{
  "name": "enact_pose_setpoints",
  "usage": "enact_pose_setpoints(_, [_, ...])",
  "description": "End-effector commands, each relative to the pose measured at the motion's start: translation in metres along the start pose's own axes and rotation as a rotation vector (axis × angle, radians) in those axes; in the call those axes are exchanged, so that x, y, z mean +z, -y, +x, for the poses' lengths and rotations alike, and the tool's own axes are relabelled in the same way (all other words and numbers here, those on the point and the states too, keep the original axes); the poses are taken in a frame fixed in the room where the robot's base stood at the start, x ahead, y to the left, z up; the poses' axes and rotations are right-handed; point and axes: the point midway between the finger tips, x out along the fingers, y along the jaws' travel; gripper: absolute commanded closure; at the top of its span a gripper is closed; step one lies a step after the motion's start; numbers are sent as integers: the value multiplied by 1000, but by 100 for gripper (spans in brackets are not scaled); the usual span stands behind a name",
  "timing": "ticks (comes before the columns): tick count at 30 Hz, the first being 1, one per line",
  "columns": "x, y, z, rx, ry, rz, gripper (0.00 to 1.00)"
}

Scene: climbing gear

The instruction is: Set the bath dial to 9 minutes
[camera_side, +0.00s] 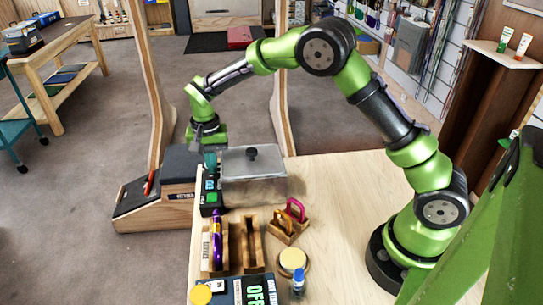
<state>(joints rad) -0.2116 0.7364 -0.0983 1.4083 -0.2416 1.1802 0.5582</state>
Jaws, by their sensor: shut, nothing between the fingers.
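The bath looks like a grey metal box with a lidded top (254,178) and a black knob, standing at the table's far left corner. A dark control panel (210,184) with teal and green parts runs along its left side. A teal round part (210,160) at the panel's far end may be the dial; its setting is too small to read. My gripper (208,148) is shut and empty, pointing down just above or at this teal part. I cannot tell whether it touches. The fingertips are small and partly hidden.
A dark sloped stand (150,202) is left of the table. Nearer are a wooden rack (232,243) with a purple item, a block with pink and orange carabiners (290,215), a round tin (293,259) and a blue bottle (298,283).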

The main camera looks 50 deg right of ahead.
Motion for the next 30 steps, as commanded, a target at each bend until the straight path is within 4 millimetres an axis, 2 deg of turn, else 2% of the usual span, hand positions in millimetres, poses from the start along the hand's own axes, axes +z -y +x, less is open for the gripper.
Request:
enact_pose_setpoints(1, [-6,0,0,-2,-14,-1,100])
enact_pose_setpoints(10, [-6,6,0,-1,-17,0,100])
enact_pose_setpoints(20, [4,6,-2,-2,-13,1,100])
enact_pose_setpoints(23, [4,7,-8,-4,-13,0,100])
enact_pose_setpoints(30, [6,7,-37,-4,-9,-1,100])
